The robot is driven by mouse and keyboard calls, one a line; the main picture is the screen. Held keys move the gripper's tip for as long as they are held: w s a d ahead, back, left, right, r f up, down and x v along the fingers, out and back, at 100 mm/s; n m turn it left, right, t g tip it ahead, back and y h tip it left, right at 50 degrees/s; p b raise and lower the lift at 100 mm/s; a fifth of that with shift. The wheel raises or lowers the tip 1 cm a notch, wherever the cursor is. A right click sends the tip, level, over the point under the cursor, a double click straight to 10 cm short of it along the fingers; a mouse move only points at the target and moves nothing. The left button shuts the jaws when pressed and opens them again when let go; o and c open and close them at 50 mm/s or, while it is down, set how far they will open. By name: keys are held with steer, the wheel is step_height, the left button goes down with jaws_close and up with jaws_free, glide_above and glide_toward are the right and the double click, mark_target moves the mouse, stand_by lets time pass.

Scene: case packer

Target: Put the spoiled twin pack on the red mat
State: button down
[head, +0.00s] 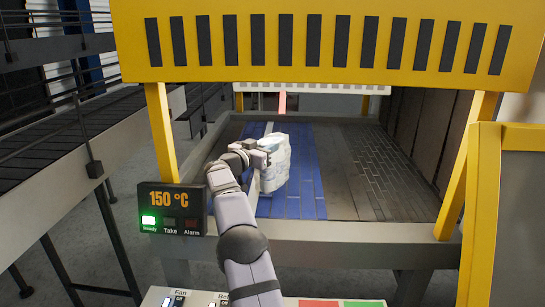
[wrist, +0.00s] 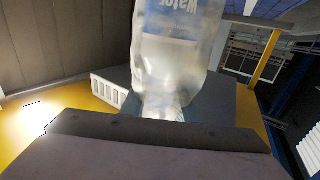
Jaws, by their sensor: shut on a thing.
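A pale translucent pack (head: 274,167) stands upright above the blue belt, at the end of my arm. In the wrist view the pack (wrist: 178,50) fills the upper middle, with a blue "Water" label upside down. My gripper (head: 263,156) is shut on the pack; the fingertips are partly hidden. I cannot tell whether the pack's base touches the belt, nor see any damage on it. The red mat (head: 320,303) shows only as a strip at the bottom edge of the head view, right of my arm.
The blue belt (head: 306,190) runs under a yellow slotted guard (head: 320,40), with yellow posts at both sides. A grey brick-patterned lane (head: 365,175) to the right is empty. A green mat (head: 364,303) lies beside the red one. A display (head: 172,209) reads 150 °C, with "Ready" lit green.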

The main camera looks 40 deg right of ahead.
steer(key=shift+r, duration=1.35)
step_height(320, 180, up, 6)
steer(key=p, duration=0.6)
steer(key=shift+f, duration=0.1)
steer(key=s+d+m+g, duration=0.1)
steer(key=s+d, duration=0.3)
steer(key=s, duration=0.4)
steer(key=s+d+g, duration=0.1)
steer(key=s+d, duration=0.3)
steer(key=s, duration=0.4)
steer(key=s+a+f+n+t+y, duration=0.6)
steer(key=a+f+t, duration=0.1)
steer(key=a+f, duration=0.15)
steer(key=s+a+f+n+t+y, duration=0.55)
steer(key=a+f+t, duration=0.25)
steer(key=a, duration=0.2)
steer(key=s+a+f+m+g+h+p, duration=0.1)
steer(key=s+a+f+g+h+p, duration=0.1)
steer(key=s+f, duration=0.6)
steer(key=shift+s+a+f+h+p, duration=0.3)
steer(key=shift+h+p, duration=0.35)
steer(key=shift+p, duration=0.5)
steer(key=shift+m, duration=0.25)
